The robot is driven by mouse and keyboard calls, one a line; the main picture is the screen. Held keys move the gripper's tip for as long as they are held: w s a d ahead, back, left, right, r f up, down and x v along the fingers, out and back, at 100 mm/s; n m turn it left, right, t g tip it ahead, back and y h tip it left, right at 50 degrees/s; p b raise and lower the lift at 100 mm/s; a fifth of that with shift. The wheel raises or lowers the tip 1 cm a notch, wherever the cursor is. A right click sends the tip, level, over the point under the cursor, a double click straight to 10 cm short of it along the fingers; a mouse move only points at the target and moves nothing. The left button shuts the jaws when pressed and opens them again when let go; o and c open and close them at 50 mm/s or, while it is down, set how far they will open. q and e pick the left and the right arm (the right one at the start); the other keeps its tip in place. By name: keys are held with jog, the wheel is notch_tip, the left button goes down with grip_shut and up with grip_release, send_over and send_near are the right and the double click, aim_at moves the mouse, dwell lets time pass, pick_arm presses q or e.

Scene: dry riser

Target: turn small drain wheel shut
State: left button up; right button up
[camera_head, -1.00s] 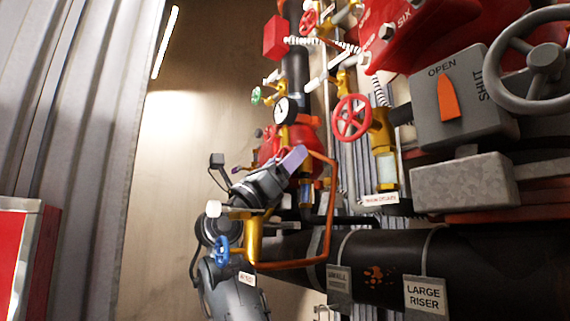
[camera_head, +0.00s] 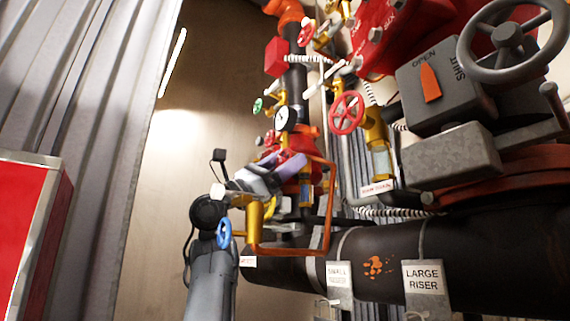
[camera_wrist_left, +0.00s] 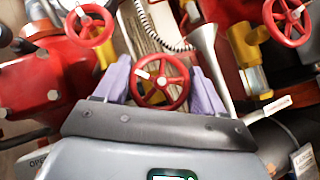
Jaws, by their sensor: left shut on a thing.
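A small red handwheel (camera_wrist_left: 161,81) with spokes sits between my left gripper's two purple fingers in the wrist view. My left gripper (camera_head: 291,164) is shut on this wheel, with a finger at each side of its rim. In the head view the gripper is at the yellow and orange pipework, in front of a red valve body. That held wheel is hidden there, behind the fingers and the wrist. My right gripper is in neither view.
A larger red wheel (camera_head: 346,112) stands right of the gripper on yellow pipe. An orange pipe (camera_head: 329,205) runs close to the right. The black large riser (camera_head: 460,258) lies below right.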

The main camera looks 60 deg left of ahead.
pick_arm(q)
jog(key=o, duration=1)
jog(key=shift+c, duration=0.2)
jog(key=shift+n+t+y, duration=0.3)
jog(key=shift+n, duration=0.2)
